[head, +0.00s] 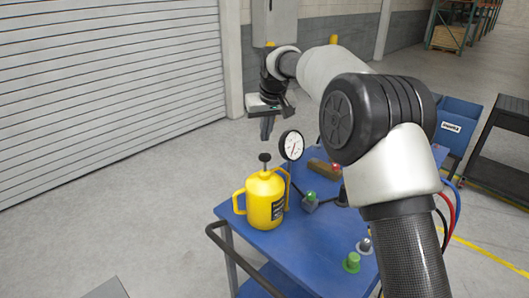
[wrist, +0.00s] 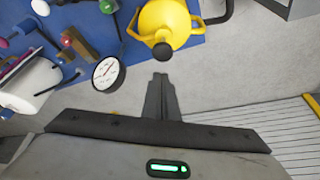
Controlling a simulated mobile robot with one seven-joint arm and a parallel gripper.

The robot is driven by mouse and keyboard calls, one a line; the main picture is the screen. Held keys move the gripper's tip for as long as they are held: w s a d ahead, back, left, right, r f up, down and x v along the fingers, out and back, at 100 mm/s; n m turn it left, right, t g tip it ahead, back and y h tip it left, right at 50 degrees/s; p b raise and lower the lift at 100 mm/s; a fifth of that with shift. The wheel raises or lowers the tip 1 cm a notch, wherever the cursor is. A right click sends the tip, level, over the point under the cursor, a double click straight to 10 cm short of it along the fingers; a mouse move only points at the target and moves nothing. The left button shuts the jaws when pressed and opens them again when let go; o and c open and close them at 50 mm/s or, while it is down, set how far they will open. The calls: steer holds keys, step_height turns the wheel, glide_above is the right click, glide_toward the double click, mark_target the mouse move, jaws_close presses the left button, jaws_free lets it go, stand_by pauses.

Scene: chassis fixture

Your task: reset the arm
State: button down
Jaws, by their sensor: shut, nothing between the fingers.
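My gripper (head: 267,130) hangs pointing down in the head view, with its fingers together and nothing between them. It is above and slightly behind the black knob of a yellow two-handled canister (head: 262,199), clear of it. In the wrist view my gripper (wrist: 160,78) shows closed fingers, with the yellow canister (wrist: 168,20) and its black top knob ahead of the tips. My arm reaches across the head view from the lower right and hides part of the cart.
The canister stands on a blue cart (head: 300,245). A round gauge (head: 291,145) stands close right of my gripper. Green-topped (head: 351,262) and other small fittings are on the cart. A blue bin (head: 458,125) and dark shelf cart (head: 500,150) stand right. Floor at left is clear.

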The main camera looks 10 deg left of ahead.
steer(key=shift+r, duration=0.9)
steer(key=s+d+r+m+t+h, duration=0.1)
steer(key=s+d+r, duration=0.5)
steer(key=s+d, duration=0.3)
steer(key=s+d+r+m, duration=0.2)
steer(key=s+d+r, duration=0.5)
steer(key=d, duration=0.5)
steer(key=s+d+f+m, duration=0.1)
steer(key=s+d+f, duration=0.2)
steer(key=s, duration=0.4)
steer(key=s+d+f+m, duration=0.1)
steer(key=s+d+f, duration=0.2)
steer(key=s, duration=0.5)
steer(key=s+d+f+m+h, duration=0.1)
steer(key=s+d+f, duration=0.2)
steer(key=s+d, duration=0.2)
steer(key=s, duration=0.3)
steer(key=shift+f+t, duration=0.3)
steer(key=shift+s, duration=0.1)
